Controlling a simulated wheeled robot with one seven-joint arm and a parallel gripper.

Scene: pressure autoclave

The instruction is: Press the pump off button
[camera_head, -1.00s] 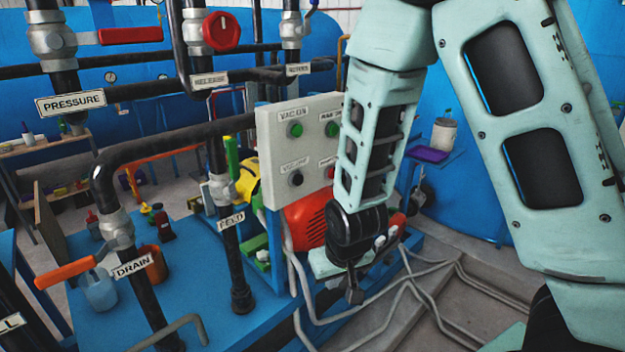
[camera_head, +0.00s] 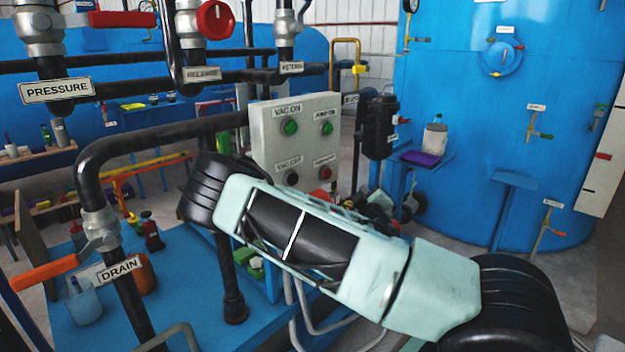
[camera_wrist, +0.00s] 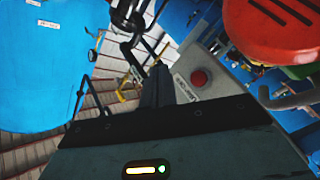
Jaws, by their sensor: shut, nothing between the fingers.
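In the wrist view a red button (camera_wrist: 199,77) beside a label shows on the grey panel, right of my gripper's fingers (camera_wrist: 158,72). The fingers are shut and empty, and appear apart from the button. My gripper is not seen in the head view, where my arm crosses below the panel.
Black pipes with valves stand left of the panel, including an orange drain handle (camera_head: 44,274) and a red valve knob (camera_head: 214,19). A large blue tank (camera_head: 470,130) is at the right. A large red rounded body (camera_wrist: 275,28) is close at the wrist view's upper right.

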